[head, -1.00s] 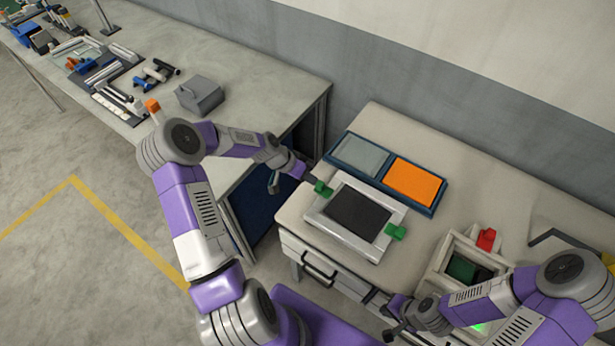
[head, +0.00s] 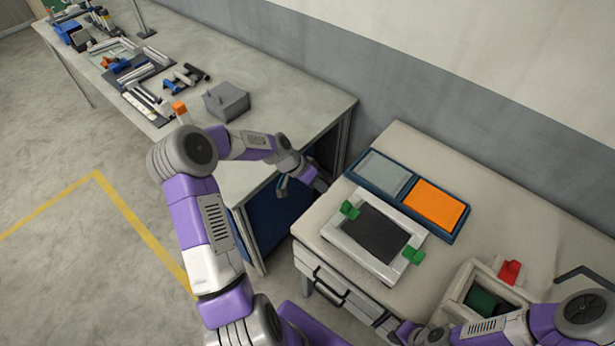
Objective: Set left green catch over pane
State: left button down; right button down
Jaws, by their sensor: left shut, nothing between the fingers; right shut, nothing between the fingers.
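A pale frame (head: 405,268) with a dark pane (head: 376,233) lies on the right-hand bench. The left green catch (head: 349,210) sits on the frame's left side, close to the pane's left edge. Whether it overlaps the pane is too small to tell. The right green catch (head: 413,256) sits on the opposite side. My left gripper (head: 321,186) is shut and empty, up and left of the left catch and apart from it. My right gripper (head: 398,335) is shut and empty at the bottom edge, partly cut off.
A blue tray (head: 404,203) with a grey and an orange panel lies behind the frame. A long bench with a grey block (head: 227,102) and tools runs along the left.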

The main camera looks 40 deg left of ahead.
pick_arm(q)
jog(key=v, duration=0.7)
jog(key=shift+d, duration=0.15)
